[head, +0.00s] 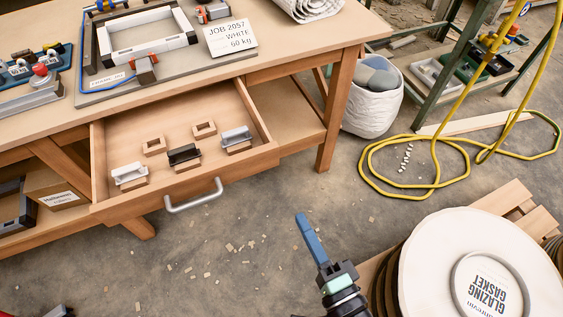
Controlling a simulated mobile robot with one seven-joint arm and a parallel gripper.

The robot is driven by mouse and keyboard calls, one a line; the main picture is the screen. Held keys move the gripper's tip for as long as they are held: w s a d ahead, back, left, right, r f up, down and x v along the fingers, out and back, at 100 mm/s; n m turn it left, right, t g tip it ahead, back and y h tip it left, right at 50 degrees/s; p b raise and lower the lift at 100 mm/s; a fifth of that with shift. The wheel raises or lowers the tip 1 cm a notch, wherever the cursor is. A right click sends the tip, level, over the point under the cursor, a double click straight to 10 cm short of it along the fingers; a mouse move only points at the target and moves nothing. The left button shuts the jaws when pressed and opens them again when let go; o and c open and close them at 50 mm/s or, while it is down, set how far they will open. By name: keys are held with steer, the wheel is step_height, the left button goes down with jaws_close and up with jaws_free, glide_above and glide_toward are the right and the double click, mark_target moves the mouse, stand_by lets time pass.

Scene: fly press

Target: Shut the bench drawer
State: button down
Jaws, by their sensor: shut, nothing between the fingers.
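The bench drawer (222,119) stands pulled out from the front of the wooden bench (300,53). Its wooden front (131,203) carries a grey bar handle (193,197). Inside the drawer lie small wooden blocks, and several of them hold white, black or grey metal pieces (184,155). My gripper (305,222) is at the lower middle, to the right of the handle and apart from it. Its blue fingers are together with nothing between them, pointing up towards the bench.
A large round stack labelled glazing gasket (435,235) stands close to the right of my gripper. A yellow hose (435,175) is coiled on the floor, and a white bin (372,112) stands by the bench leg. The floor before the drawer is open, with scattered chips.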

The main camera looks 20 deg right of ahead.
mark_target(270, 159)
steer(key=w, duration=1.3)
steer(key=shift+w+f, duration=0.15)
steer(key=shift+w, duration=0.15)
steer(key=shift+w, duration=0.1)
